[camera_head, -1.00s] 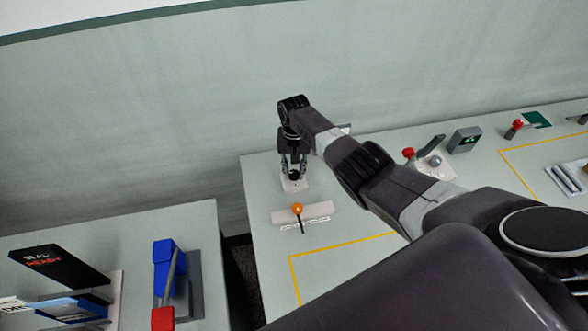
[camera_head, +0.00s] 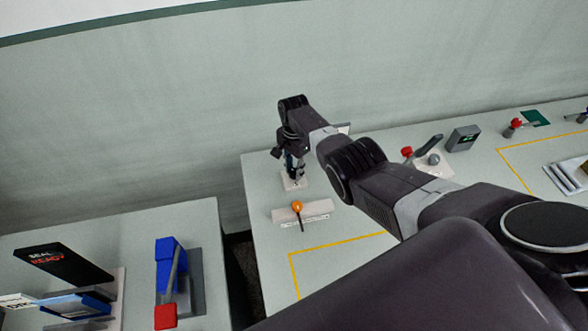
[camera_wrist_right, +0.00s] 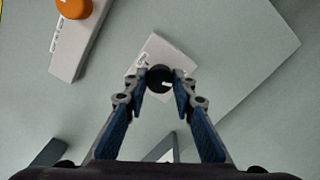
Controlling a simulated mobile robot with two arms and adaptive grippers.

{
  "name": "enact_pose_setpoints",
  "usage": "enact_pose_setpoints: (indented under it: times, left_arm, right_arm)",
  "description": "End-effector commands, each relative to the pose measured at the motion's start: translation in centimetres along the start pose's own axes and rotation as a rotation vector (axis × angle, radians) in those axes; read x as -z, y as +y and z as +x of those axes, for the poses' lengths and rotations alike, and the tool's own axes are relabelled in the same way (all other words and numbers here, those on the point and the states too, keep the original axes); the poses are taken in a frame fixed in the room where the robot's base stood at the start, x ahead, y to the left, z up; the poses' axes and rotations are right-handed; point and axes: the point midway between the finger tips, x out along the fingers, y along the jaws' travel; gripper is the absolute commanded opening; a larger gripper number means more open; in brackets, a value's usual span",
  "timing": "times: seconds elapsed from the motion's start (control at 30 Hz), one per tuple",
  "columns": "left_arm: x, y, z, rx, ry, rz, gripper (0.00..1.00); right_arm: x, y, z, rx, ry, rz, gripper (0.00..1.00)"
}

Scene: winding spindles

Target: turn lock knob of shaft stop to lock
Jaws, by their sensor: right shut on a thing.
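The lock knob (camera_wrist_right: 160,77) is a small black round knob with a white mark, on a pale block (camera_wrist_right: 171,50) that I take for the shaft stop. My right gripper (camera_wrist_right: 160,88) points down over it, its two fingertips on either side of the knob and shut on it. In the head view the pale block (camera_head: 291,182) shows under my right gripper (camera_head: 296,178) at the table's back left, and the knob is mostly hidden by the fingers. My left gripper is not in view.
A pale bar with an orange-ball lever (camera_head: 297,206) lies just in front of the block. A red-knobbed fixture (camera_head: 407,152) and a small grey display (camera_head: 463,139) stand to the right. A separate table at left holds a blue press (camera_head: 167,262) and a black sign (camera_head: 63,263).

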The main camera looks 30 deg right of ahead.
Motion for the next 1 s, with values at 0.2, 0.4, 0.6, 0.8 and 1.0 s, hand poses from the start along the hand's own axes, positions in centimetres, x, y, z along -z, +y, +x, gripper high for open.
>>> enact_pose_setpoints:
  times: [0.2,0.4,0.6,0.8,1.0]
  left_arm:
    - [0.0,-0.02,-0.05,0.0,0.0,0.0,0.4]
    - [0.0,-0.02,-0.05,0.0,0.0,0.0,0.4]
    - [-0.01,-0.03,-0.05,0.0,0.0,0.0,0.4]
    - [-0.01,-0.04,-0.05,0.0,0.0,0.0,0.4]
    - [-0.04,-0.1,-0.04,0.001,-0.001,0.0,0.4]
  right_arm:
    - [0.29,-0.33,-0.36,0.008,0.007,0.038,0.0]
    - [0.32,-0.33,-0.37,0.009,0.007,0.044,0.0]
    - [0.35,-0.35,-0.39,0.009,0.008,0.043,0.0]
    - [0.25,-0.23,-0.27,0.006,0.005,0.043,0.42]
    - [0.13,-0.13,-0.15,0.003,0.003,0.042,0.42]
